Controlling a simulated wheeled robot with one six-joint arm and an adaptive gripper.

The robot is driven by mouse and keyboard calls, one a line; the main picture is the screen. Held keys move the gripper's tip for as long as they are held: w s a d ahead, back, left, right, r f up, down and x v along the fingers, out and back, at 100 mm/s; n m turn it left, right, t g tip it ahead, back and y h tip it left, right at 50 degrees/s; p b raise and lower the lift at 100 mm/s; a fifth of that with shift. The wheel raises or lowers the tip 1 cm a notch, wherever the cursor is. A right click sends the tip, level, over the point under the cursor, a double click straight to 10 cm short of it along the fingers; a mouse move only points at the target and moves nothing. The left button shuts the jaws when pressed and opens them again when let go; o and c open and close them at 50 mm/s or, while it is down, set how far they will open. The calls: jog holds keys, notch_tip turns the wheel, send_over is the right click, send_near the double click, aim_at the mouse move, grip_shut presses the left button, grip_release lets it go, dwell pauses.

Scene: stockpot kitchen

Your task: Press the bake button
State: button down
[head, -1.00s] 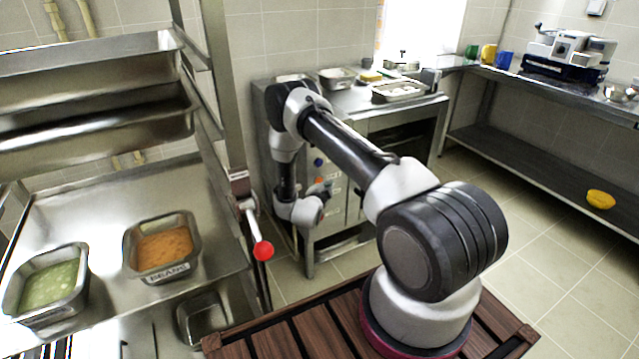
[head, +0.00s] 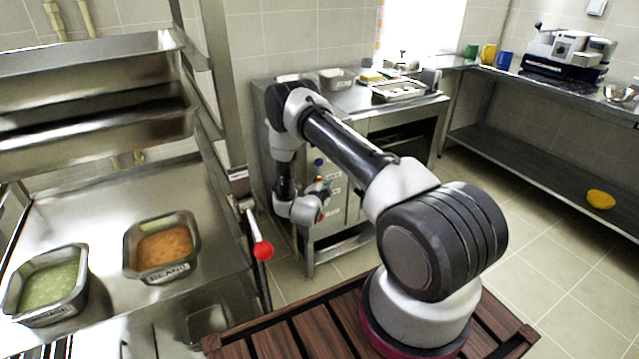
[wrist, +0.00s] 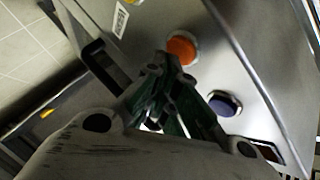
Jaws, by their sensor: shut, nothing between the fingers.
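A steel cabinet front bears an orange round button (wrist: 182,50) and a dark blue round button (wrist: 224,104), both clear in the wrist view. The blue one (head: 319,162) also shows small in the head view, above my gripper. I cannot read which button is marked bake. My gripper (wrist: 160,76) is shut and empty. Its fingertips appear just below and left of the orange button in the wrist view; whether they touch it I cannot tell. In the head view my gripper (head: 324,187) is small, close to the cabinet front, and partly covers the panel.
A white label (wrist: 120,19) and a dark handle (wrist: 98,56) lie left of the buttons. In the head view, a rack with a red-knobbed lever (head: 263,250) and food pans (head: 161,246) stands at left. A steel shelf table (head: 560,140) is at right. Tiled floor lies between.

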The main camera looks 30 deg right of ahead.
jog(key=shift+w, duration=0.4)
dwell(0.6)
jog(key=shift+s, duration=0.85)
jog(key=shift+s, duration=2.5)
